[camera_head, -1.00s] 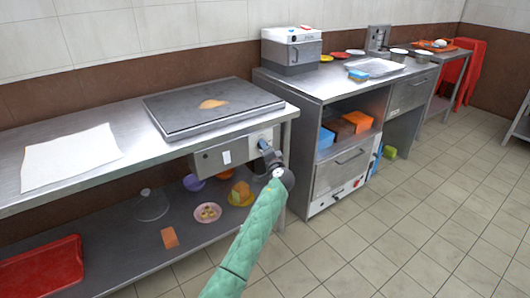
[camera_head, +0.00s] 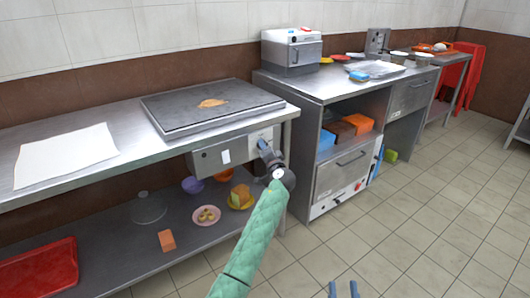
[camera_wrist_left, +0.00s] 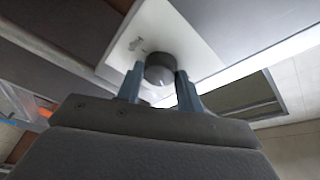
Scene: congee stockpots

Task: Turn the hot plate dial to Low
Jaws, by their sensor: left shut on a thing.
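The hot plate (camera_head: 180,117) is a flat dark grey slab on the steel table, with a grey control box (camera_head: 208,160) below its front edge. My left gripper (camera_head: 264,147) reaches the pale panel at the box's right end. In the left wrist view the round dark dial (camera_wrist_left: 160,69) sits on a white plate (camera_wrist_left: 185,30), between the two blue-grey fingers of my left gripper (camera_wrist_left: 160,84), which is shut on it. The dial's setting cannot be read. My right gripper (camera_head: 343,291) shows at the bottom edge, its two fingertips apart with nothing between them.
A white sheet (camera_head: 65,155) lies on the table at left. The lower shelf (camera_head: 105,232) holds bowls, a sponge and a red tray (camera_head: 40,268). A steel cabinet (camera_head: 340,176) with a grey-white appliance (camera_head: 291,52) stands right.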

